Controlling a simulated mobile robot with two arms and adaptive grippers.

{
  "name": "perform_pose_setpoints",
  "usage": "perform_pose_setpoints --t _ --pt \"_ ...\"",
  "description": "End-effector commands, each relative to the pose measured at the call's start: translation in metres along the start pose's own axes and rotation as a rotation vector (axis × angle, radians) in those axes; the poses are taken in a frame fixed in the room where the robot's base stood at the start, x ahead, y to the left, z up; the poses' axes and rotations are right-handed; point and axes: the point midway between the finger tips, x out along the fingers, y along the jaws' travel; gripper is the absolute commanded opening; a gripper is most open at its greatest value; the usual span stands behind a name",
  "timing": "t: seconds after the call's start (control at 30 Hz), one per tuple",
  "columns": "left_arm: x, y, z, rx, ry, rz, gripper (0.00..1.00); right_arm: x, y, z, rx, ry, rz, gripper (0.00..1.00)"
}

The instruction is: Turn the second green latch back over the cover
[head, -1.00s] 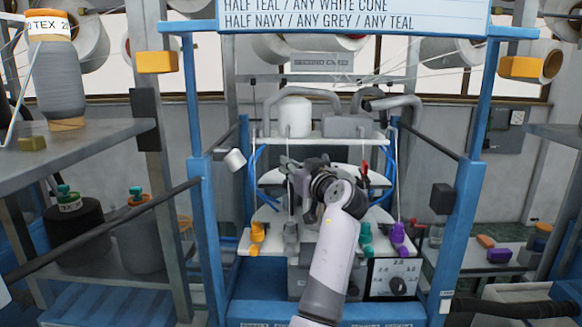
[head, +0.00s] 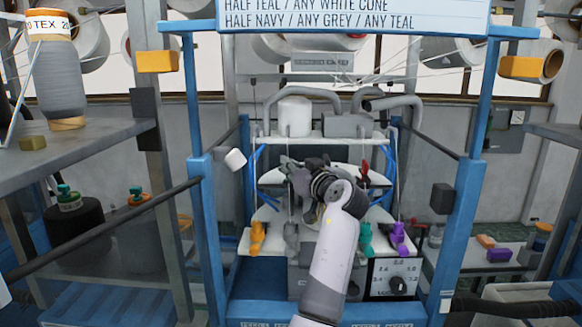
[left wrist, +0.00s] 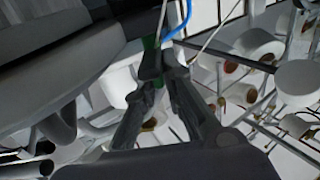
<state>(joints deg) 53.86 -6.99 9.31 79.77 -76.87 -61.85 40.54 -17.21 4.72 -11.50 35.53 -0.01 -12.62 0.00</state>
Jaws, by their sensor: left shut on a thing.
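My left arm reaches up into the middle of the knitting machine, and its gripper (head: 293,172) is in front of the machine's pale round plate (head: 268,178). In the left wrist view, the gripper's fingers (left wrist: 163,68) are closed together on a small green piece, the green latch (left wrist: 151,43). Only a little of the latch shows above and between the fingertips. A large dark grey rounded body (left wrist: 45,45) lies left of the fingers; I cannot tell whether it is the cover. In the head view my gripper and wrist hide the latch. My right gripper is in neither view.
A red lever (head: 364,172) stands right of my wrist. A blue tube (left wrist: 180,22) and thin rods pass close to the fingertips.

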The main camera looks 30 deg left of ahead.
Motion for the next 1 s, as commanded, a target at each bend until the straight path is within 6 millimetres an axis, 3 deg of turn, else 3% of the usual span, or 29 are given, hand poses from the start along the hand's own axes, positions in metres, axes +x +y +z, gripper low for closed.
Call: perform_pose_setpoints --t 0.37,0.4,0.8,1.0 --pt "-0.0003 0.0005 -0.0014 -0.002 0.003 0.002 0.00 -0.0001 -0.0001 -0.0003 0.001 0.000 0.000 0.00" --pt "-0.0004 0.0005 -0.0015 -0.003 0.003 0.002 0.10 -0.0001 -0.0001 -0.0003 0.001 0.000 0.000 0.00" --pt "-0.0001 0.0002 -0.0005 -0.001 0.001 0.001 0.36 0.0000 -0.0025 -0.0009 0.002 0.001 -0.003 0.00" --pt "-0.0001 0.0001 -0.0003 0.000 0.001 0.000 0.39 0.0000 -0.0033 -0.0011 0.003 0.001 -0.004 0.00"
